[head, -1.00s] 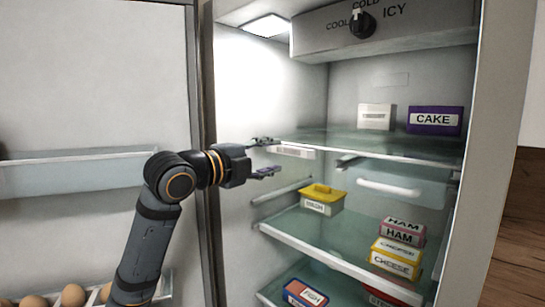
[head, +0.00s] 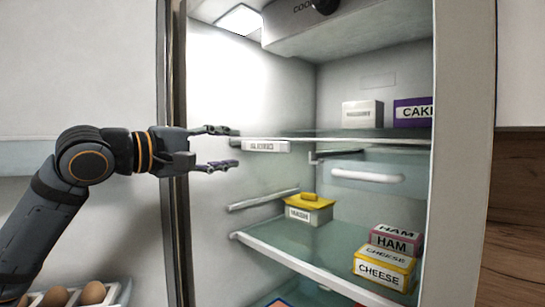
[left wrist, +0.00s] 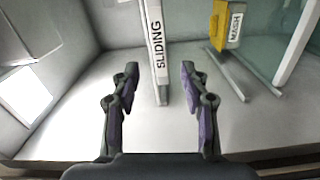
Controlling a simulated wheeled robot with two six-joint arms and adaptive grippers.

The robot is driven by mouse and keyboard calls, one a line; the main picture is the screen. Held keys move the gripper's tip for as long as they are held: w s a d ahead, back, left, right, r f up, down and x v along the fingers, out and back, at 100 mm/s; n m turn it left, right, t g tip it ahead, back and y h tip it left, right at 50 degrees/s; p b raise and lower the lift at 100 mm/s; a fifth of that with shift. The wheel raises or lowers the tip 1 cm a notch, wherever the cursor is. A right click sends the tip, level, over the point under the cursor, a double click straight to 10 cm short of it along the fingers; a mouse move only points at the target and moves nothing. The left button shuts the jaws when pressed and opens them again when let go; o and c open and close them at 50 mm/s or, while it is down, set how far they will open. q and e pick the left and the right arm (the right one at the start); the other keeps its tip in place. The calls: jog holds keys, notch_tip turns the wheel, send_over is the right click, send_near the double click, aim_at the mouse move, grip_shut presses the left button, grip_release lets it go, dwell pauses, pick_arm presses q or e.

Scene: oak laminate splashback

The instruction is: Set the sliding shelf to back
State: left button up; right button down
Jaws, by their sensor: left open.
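The sliding shelf (head: 340,140) is a glass shelf at the upper level of the open fridge, seen almost edge-on. Its white front label (head: 266,146) is at the left end; in the left wrist view the label reads SLIDING (left wrist: 157,45). My left gripper (head: 232,147) is open at the shelf's front left end, one finger above and one below its height. In the left wrist view the shelf's edge runs between the two fingers, with gaps on both sides and nothing gripped. My right gripper is not in view.
A white carton (head: 362,114) and a purple CAKE box (head: 413,112) stand at the shelf's back. Below are a yellow-lidded tub (head: 309,209), a HAM box (head: 397,241) and a CHEESE box (head: 384,268) on a lower shelf. The fridge's left side edge (head: 178,220) is close to my gripper.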

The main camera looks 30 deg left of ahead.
aim_at(260, 147)
pick_arm(q)
jog(key=shift+n, duration=0.6)
jog(key=p+x, duration=0.2)
jog(key=p, duration=0.1)
jog(key=p+x, duration=0.6)
jog(key=shift+w+r, duration=0.15)
jog(key=shift+r, duration=0.2)
jog(key=shift+w+d+f+p, duration=0.15)
jog(key=shift+w+d+p, duration=0.05)
jog(key=shift+w+p, duration=0.35)
jog(key=shift+w+d+f, duration=0.1)
jog(key=shift+w+f, duration=0.1)
jog(key=shift+w, duration=0.05)
jog(key=c, duration=0.9)
jog(key=shift+f, duration=0.1)
grip_shut()
